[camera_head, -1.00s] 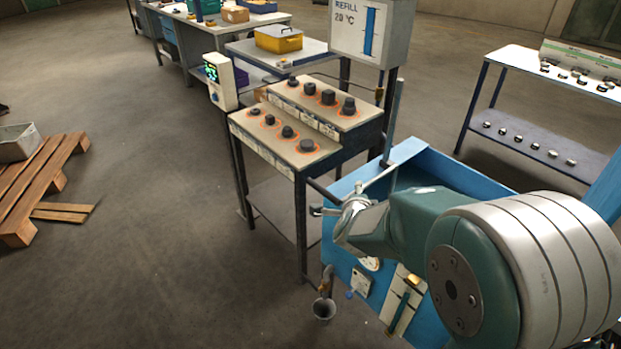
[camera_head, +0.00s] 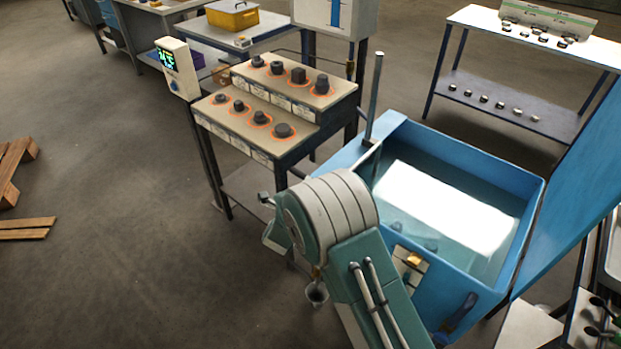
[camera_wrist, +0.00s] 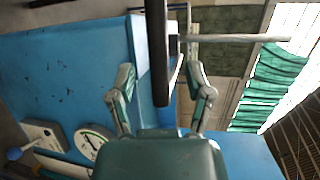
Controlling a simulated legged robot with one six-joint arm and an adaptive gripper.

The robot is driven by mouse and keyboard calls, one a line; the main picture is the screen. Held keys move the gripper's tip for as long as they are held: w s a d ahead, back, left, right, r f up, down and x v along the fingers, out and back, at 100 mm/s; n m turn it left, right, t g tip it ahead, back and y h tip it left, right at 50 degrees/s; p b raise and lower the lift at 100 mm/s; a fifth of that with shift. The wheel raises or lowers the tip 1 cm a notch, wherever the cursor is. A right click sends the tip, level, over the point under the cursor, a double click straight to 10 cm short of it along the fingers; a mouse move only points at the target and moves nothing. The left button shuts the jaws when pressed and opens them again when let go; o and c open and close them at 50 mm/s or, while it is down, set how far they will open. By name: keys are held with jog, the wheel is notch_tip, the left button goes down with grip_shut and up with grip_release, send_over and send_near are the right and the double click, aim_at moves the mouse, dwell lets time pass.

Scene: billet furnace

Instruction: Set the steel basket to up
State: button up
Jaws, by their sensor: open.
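The steel basket cannot be made out; in the head view the water in the blue tank (camera_head: 535,215) carries a bright reflection, with faint dark shapes near its front edge. A grey upright post (camera_head: 375,100) stands at the tank's left rim. In the wrist view my gripper (camera_wrist: 161,78) is open, its two fingers apart. A dark bar (camera_wrist: 158,50) runs between the fingers, and I cannot tell whether they touch it. A light grey rod (camera_wrist: 235,38) extends right beyond it.
A white-topped table (camera_head: 480,20) is behind right. A wooden pallet (camera_head: 15,170) lies far left; the floor between is clear.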

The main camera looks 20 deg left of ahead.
jog(key=w, duration=0.1)
jog(key=w+a+f, duration=0.1)
jog(key=w+a, duration=0.1)
jog(key=w, duration=0.1)
jog(key=shift+w+f, duration=0.1)
jog(key=shift+f, duration=0.1)
jog(key=shift+w, duration=0.3)
jog(key=shift+w+d, duration=0.15)
jog(key=shift+d+r, duration=0.15)
jog(key=shift+d, duration=0.45)
jog(key=shift+a, duration=0.25)
grip_shut()
jog(key=shift+a, duration=0.15)
